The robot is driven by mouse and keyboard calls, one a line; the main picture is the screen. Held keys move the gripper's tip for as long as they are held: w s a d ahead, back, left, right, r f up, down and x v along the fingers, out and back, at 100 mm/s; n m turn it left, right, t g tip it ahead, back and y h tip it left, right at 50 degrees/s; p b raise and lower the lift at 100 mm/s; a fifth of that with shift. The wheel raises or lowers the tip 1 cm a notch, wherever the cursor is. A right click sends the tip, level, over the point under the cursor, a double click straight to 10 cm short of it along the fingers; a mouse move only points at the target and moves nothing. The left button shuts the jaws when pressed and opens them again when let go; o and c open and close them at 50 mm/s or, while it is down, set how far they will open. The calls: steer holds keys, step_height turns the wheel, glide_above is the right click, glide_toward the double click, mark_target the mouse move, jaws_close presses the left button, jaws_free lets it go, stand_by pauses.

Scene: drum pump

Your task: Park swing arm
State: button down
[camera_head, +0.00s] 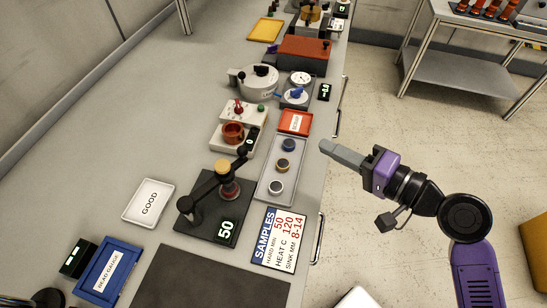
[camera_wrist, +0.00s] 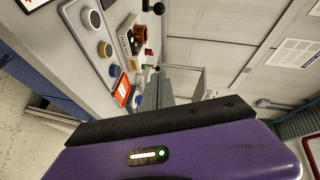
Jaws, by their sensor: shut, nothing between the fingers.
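The black swing arm (camera_head: 205,187) reaches from a post on a dark base plate (camera_head: 212,229) with a "50" display. Its outer part carries a tan cap (camera_head: 222,166) over a reddish round piece (camera_head: 230,189), and it ends in a black ball knob near the red-cup unit. Whether the arm touches the reddish piece, I cannot tell. My gripper (camera_head: 323,147) is shut and empty, off the bench's right edge, to the right of the swing arm and apart from it.
A grey tray (camera_head: 263,193) with several round samples lies between the swing arm and the bench edge, beside a red-framed tray (camera_head: 295,122). A white unit with a red cup (camera_head: 233,131) stands behind. A GOOD tray (camera_head: 149,203) and a SAMPLES sign (camera_head: 278,239) flank the base.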

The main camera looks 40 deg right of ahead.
mark_target(247, 152)
steer(key=s+a+g+y, duration=0.1)
steer(key=s+a+y, duration=0.2)
steer(key=a+y, duration=0.1)
steer(key=shift+a, duration=0.65)
steer(key=shift+w+f, duration=0.1)
steer(key=shift+w, duration=0.1)
steer(key=p+x, duration=0.2)
steer(key=x, duration=1.2)
steer(key=shift+s+f, duration=0.15)
steer(key=shift+f, duration=0.1)
